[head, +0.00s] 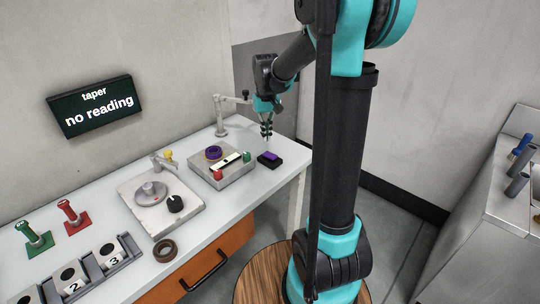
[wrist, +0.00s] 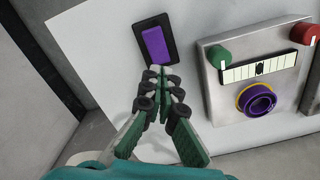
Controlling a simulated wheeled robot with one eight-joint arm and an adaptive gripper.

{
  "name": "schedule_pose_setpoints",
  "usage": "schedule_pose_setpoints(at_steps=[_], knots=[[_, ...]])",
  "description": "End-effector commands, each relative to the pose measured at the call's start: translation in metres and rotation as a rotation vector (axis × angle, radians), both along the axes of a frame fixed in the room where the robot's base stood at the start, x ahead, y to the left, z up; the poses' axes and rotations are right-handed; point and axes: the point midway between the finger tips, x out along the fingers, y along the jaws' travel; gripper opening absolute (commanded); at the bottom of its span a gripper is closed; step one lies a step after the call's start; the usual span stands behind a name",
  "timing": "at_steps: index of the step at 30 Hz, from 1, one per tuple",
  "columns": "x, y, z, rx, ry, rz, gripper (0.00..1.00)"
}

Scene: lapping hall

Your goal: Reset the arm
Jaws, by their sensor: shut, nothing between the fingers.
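My gripper (head: 266,130) is shut and empty in the head view, above the far right end of the white bench (head: 133,218). In the wrist view, my gripper's fingers (wrist: 158,80) are together, with their tips by the lower edge of a black pad with a purple block (wrist: 153,45). The same purple-topped black pad (head: 269,159) shows just below the gripper in the head view. I cannot tell whether the fingertips touch it. My arm comes down to the bench from the upper right.
A grey device (head: 222,172) with a purple ring, a scale and red and green knobs stands beside the pad. A small jointed stand (head: 221,128) rises behind. A lapping plate (head: 153,193), a brown ring (head: 165,250) and a wall display (head: 93,106) reading "no reading" are further left.

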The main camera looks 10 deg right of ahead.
Motion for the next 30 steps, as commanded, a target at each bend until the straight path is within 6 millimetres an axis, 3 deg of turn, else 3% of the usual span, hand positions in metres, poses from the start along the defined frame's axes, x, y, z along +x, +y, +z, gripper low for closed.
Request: schedule_pose_setpoints(at_steps=[6, 17, 20, 23, 30], knots=[[0.0, 0.0, 0.01, 0.0, 0.0, 0.0, 0.0], [-0.006, -0.002, 0.008, 0.001, -0.009, -0.003, 0.0], [-0.025, -0.007, 0.002, 0.003, -0.038, -0.012, 0.0], [-0.056, -0.014, -0.009, 0.007, -0.089, -0.027, 0.0], [-0.144, -0.031, -0.051, 0.017, -0.237, -0.07, 0.0]])
